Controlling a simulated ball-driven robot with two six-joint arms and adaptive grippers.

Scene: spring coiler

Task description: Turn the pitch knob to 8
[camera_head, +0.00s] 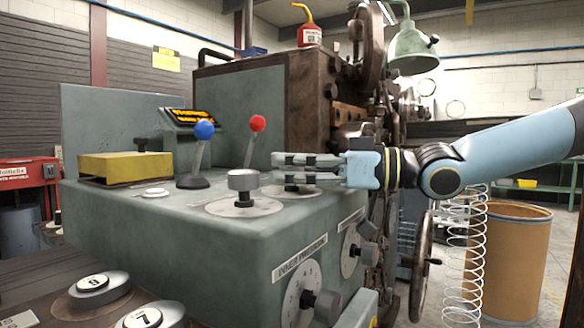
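Several round knobs sit on the grey-green machine console. One grey knob (243,182) stands on a round dial plate on the console top, and a second knob (291,187) sits on a plate behind it to the right. I cannot read which is the pitch knob. My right gripper (277,168) comes in level from the right, its two fingers apart, one farther and one nearer, at the second knob. The fingers largely hide that knob, and I cannot tell if they touch it. My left gripper is not in view.
Blue-topped (204,130) and red-topped (257,123) levers stand close behind the knobs. A yellow block (125,166) lies at the left. Dark knobs project from front dials (298,290). A white spring (465,260) and a brown barrel (515,260) stand at right.

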